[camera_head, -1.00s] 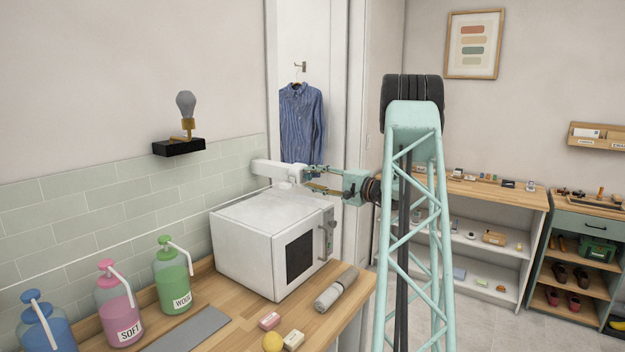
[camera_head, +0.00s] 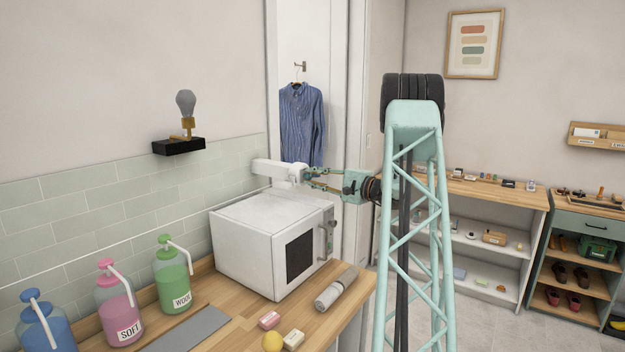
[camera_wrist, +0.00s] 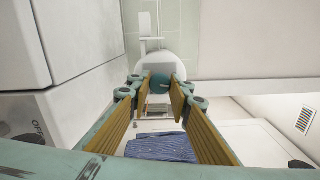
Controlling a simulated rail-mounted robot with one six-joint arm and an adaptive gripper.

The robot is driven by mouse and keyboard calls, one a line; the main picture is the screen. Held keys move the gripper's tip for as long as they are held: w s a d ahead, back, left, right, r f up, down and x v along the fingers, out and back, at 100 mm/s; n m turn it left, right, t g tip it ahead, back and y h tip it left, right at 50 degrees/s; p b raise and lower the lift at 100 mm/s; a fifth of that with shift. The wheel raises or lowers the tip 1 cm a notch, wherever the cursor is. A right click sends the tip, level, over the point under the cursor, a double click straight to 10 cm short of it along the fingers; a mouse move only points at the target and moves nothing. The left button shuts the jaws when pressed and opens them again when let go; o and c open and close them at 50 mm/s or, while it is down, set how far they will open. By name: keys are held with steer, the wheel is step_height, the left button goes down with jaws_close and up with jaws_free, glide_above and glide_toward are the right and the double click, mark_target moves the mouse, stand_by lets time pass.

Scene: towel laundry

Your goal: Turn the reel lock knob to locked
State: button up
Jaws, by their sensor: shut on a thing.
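The white reel (camera_head: 275,169) is mounted on the tiled wall above the white appliance, its arm reaching right to a rounded end. In the wrist view the reel (camera_wrist: 154,66) is straight ahead, with a round teal knob (camera_wrist: 160,81) on its face. My gripper (camera_head: 307,177) is at the reel's right end. In the wrist view my gripper (camera_wrist: 161,90) has its two tan-padded fingers on either side of the knob, shut on it. The fingertips partly cover the knob's sides, and I cannot read any lock mark.
A white box-shaped appliance (camera_head: 255,231) stands on the wooden counter just below the reel and my gripper. A blue striped shirt (camera_head: 301,122) hangs behind. Several bottles, including a green one (camera_head: 172,270), stand at the left. A small black shelf (camera_head: 178,147) holds a lamp.

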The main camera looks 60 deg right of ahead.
steer(key=m, duration=0.4)
steer(key=shift+m, duration=0.3)
steer(key=m+p, duration=0.1)
steer(key=m, duration=0.2)
steer(key=shift+m, duration=0.4)
steer(key=m+p, duration=0.2)
steer(key=m, duration=0.2)
steer(key=shift+p, duration=0.3)
steer(key=shift+m+p, duration=1)
steer(key=shift+m, duration=0.8)
steer(key=o, duration=0.8)
steer(key=shift+o, duration=0.2)
